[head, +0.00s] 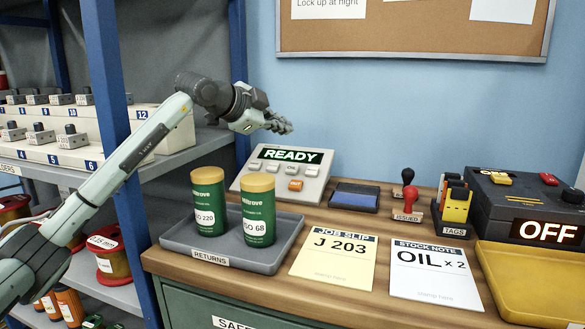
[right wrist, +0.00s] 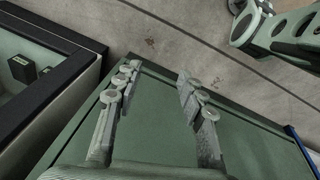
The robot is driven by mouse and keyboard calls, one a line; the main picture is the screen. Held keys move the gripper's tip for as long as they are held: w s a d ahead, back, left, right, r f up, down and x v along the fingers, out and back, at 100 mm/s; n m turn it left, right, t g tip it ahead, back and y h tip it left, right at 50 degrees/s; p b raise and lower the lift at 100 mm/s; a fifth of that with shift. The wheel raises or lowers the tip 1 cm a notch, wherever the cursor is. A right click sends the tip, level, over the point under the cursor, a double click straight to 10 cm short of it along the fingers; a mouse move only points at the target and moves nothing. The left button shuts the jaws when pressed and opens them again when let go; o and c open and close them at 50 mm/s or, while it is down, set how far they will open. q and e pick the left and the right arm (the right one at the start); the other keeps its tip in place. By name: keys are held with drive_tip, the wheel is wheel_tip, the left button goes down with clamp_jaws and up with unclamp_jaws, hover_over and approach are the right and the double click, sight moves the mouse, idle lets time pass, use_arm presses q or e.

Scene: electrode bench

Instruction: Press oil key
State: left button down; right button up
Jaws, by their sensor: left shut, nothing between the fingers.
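A pale sloped key console (head: 312,187) stands at the back of the wooden bench. Its lit display (head: 290,156) reads READY. Below the display are several small pale keys (head: 273,168) and one orange key (head: 295,185); their labels are too small to read, so I cannot tell which is the oil key. My left gripper (head: 287,127) is shut and empty, in the air above the console's display and apart from the keys. My right gripper (right wrist: 158,75) shows in the right wrist view, fingers spread and empty over a green surface.
A grey returns tray (head: 270,262) with two green cans (head: 259,215) stands in front of the console. To the right are a blue pad (head: 355,196), stamps (head: 408,204), and a dark box reading OFF (head: 520,210). A job slip and an OIL x 2 note (head: 433,272) lie in front.

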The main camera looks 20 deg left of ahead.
sight(292, 169)
use_arm(q)
drive_tip(key=w+f, duration=0.1)
drive_tip(key=f, duration=0.1)
drive_tip(key=w+f+b, duration=0.1)
drive_tip(key=f, duration=0.2)
drive_tip(key=w+f+b, duration=0.1)
drive_tip(key=f, duration=0.1)
drive_tip(key=shift+d+f, duration=0.1)
drive_tip(key=shift+f, duration=0.15)
drive_tip(key=shift+w+f+b, duration=0.2)
drive_tip(key=shift+f+b, duration=0.15)
drive_tip(key=shift+f, duration=0.05)
use_arm(e)
drive_tip(key=w+r, duration=0.4)
drive_tip(key=r, duration=0.4)
drive_tip(key=shift+a+t, duration=0.2)
drive_tip(key=shift+t, duration=0.2)
use_arm(q)
drive_tip(key=shift+w+f+b, duration=0.2)
drive_tip(key=shift+f+b, duration=0.2)
use_arm(e)
drive_tip(key=shift+f, duration=0.4)
use_arm(q)
drive_tip(key=shift+f, duration=0.15)
use_arm(e)
drive_tip(key=shift+f, duration=0.15)
